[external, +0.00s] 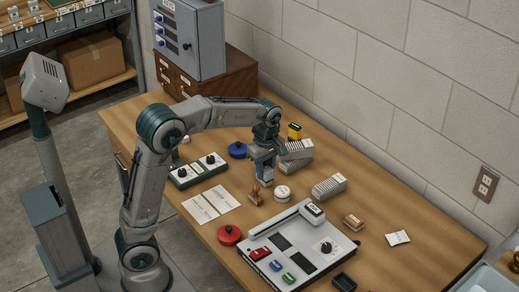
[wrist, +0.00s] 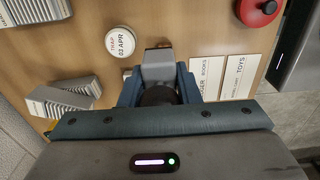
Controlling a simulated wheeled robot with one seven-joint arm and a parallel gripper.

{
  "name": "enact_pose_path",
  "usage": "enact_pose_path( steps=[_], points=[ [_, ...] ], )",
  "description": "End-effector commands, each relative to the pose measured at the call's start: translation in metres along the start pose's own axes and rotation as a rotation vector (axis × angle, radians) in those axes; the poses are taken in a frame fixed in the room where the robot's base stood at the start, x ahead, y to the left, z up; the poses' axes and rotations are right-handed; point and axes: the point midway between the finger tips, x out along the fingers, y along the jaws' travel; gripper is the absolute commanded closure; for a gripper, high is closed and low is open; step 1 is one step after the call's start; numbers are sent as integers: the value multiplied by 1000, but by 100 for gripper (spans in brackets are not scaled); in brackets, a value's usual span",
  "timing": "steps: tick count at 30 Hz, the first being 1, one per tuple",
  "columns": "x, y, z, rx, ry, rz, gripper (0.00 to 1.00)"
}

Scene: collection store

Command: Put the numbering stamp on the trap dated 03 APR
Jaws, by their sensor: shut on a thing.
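My gripper (external: 265,168) is shut on a grey block with a dark round top, which looks like the numbering stamp (wrist: 158,68). It holds it upright over the table; whether its base touches the wood I cannot tell. In the wrist view my gripper's blue jaws (wrist: 158,92) stand on either side of the dark top. A round white trap (wrist: 120,41) lies just beside the stamp; its label reads TRAP and looks like 03 APR, though the first digits are small. It also shows in the external view (external: 282,193), right of and nearer than my gripper.
A wooden-handled stamp (external: 256,194) stands close by the held stamp. Stacks of grey cards (external: 329,187) lie right and behind. Printed sheets (external: 211,204), a red round thing (external: 230,235), a blue one (external: 238,150) and a white control panel (external: 300,250) surround the spot.

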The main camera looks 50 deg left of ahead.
Motion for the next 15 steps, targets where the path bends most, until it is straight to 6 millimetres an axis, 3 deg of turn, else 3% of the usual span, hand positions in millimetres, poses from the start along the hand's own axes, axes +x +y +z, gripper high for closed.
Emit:
enact_pose_path(
  steps=[1, 9, 15],
  points=[
    [-14, 4, 17, 7, 0, -2, 98],
    [-23, 14, 82, 3, -6, 0, 98],
    [-18, 18, 93, -2, -9, -1, 98]
  ],
)
